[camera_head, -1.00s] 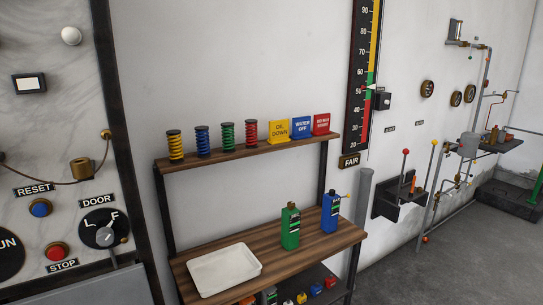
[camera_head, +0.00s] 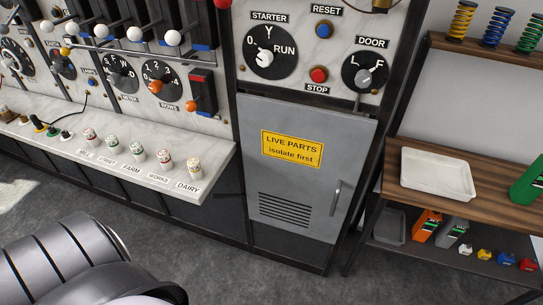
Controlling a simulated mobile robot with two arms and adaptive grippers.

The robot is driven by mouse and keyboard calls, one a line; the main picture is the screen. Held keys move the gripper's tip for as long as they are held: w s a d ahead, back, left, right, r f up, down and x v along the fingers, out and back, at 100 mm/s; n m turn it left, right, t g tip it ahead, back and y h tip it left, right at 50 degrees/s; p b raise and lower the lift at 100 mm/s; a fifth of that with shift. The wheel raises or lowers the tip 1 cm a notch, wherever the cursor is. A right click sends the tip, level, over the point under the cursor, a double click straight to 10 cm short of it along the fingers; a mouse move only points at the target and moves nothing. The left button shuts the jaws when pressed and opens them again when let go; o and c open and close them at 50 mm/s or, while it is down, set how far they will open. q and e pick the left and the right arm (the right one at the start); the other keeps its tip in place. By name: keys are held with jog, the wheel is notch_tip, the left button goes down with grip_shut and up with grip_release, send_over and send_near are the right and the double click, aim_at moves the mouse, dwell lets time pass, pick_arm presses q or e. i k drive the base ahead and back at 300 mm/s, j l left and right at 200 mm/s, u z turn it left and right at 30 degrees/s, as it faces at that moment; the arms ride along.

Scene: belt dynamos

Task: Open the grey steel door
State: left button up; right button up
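The grey steel door (camera_head: 297,205) is in the middle of the head view, below the marble panel. It looks shut. It carries a yellow "LIVE PARTS isolate first" label (camera_head: 292,149), a vent grille low down, and an upright handle (camera_head: 336,198) near its right edge. Above it the round DOOR switch (camera_head: 364,73) has its grey lever hanging down past the door's top edge; its knob pointer sits between L and F, exact setting unclear. Part of my own arm shows at the lower left. Neither gripper is in view.
A marble ledge (camera_head: 120,160) with several labelled knobs juts out left of the door. The grey floor (camera_head: 230,262) in front of the door is open.

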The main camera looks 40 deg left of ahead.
aim_at(303, 165)
jog(key=u, duration=0.8)
